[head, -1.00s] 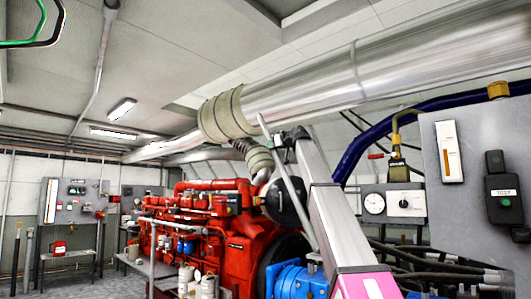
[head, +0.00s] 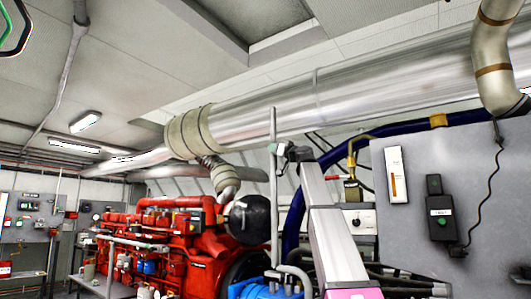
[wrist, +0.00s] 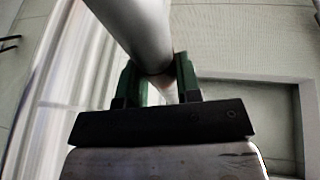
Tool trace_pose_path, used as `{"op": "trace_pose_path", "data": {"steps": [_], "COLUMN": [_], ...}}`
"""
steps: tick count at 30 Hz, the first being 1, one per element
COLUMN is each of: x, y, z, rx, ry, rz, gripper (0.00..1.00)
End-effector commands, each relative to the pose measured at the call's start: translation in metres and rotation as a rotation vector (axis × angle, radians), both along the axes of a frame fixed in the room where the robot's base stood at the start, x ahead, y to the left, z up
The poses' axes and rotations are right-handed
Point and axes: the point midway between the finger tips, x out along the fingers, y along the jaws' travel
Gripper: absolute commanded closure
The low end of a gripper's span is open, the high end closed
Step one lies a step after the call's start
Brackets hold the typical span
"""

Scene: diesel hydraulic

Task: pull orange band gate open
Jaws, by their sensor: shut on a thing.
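My gripper (head: 279,150) is raised near the middle of the head view, at the top end of my arm. It is shut on a slim grey tube (head: 273,200), which stands nearly upright in the picture. A bent grey tube (head: 298,272) shows near its foot; I cannot tell if they join. In the wrist view, the green fingers of my gripper (wrist: 160,88) sit on both sides of the pale grey tube (wrist: 135,28). No orange band shows on the part in view, and the rest of the gate cannot be made out.
A red engine (head: 185,262) stands behind and to the left of the tube. A grey panel (head: 400,200) with a dark switch box (head: 438,208) is at right. A thick silver pipe (head: 300,105) runs overhead. My arm hides part of the lower middle.

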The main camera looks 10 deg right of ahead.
Motion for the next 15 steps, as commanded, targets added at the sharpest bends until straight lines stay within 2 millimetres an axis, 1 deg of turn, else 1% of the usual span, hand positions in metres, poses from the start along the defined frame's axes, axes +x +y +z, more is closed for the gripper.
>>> {"op": "trace_pose_path", "data": {"steps": [1,4,15], "x": [-0.0059,-0.0099,-0.0115], "y": [-0.0029,-0.0078,-0.0105], "z": [-0.0064,-0.0058,-0.0047], "rx": [-0.002,0.01,0.016], "ry": [-0.001,-0.01,-0.016], "rz": [0.002,0.003,0.002], "gripper": [1.0,1.0,1.0]}}
